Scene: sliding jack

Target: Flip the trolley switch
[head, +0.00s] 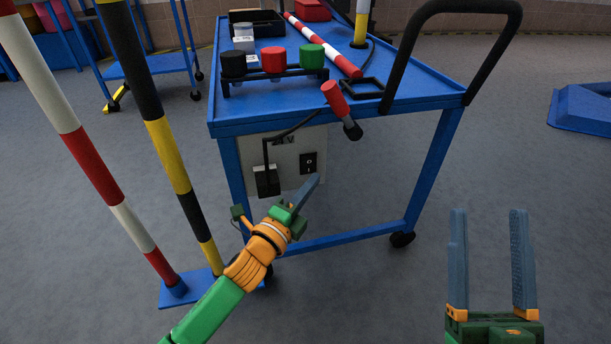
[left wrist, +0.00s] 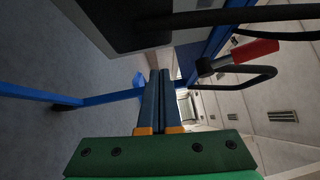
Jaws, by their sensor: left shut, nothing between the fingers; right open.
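The blue trolley (head: 385,107) stands in the middle of the head view. A light panel (head: 286,160) hangs under its top and carries a small black rocker switch (head: 309,162). My left gripper (head: 313,181) is shut and empty, with its tips just below the switch in the picture; I cannot tell whether they touch the panel. In the left wrist view the shut fingers (left wrist: 160,72) point past the panel (left wrist: 125,45), and the switch face is not visible. My right gripper (head: 488,212) is open and empty at the lower right, away from the trolley.
A black plug (head: 267,181) with a cable sits left of the switch. A red-handled tool (head: 336,98) juts over the trolley's front edge; it also shows in the left wrist view (left wrist: 250,52). Striped poles (head: 165,140) stand at the left.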

